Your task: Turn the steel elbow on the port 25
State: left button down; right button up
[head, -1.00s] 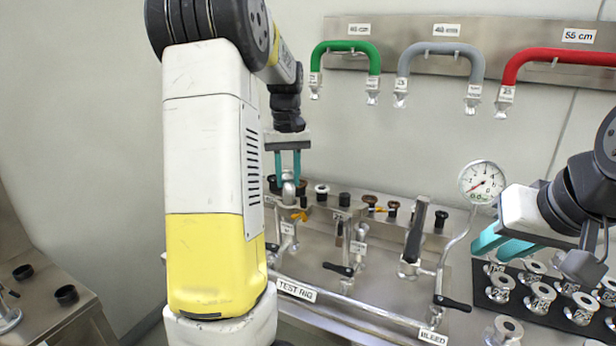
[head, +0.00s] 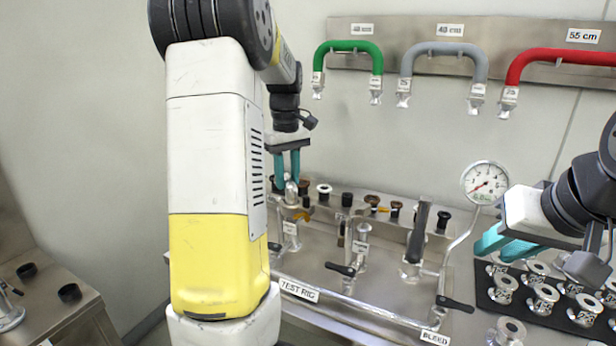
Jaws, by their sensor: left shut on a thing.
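My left gripper (head: 287,167) has teal fingers and points down at the back left of the test rig. It is shut on the small steel elbow (head: 291,190), whose shiny rounded top shows just below the fingertips. The port under the elbow is partly hidden and its number cannot be read. My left forearm covers the rig's left end. My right gripper (head: 503,247) also has teal fingers and hovers over the black mat of numbered fittings at the right. A gap shows between its fingers, and nothing shows between them.
The steel test rig (head: 375,290) carries black-handled valves, several dark caps and a round pressure gauge (head: 485,183). Numbered steel fittings (head: 543,299) stand on a black mat at the right. Green, grey and red hoses (head: 442,50) hang on the wall rack.

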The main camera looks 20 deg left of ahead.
pick_arm(q)
jog(key=shift+n, duration=0.3)
jog(key=shift+s+a+n, duration=0.1)
jog(key=shift+s+n, duration=0.1)
jog(key=shift+n, duration=1.1)
jog(key=shift+s+n, duration=0.15)
jog(key=shift+n, duration=0.95)
jog(key=c, duration=1.1)
grip_release()
jog(key=shift+r, duration=4)
jog(key=shift+s, duration=0.1)
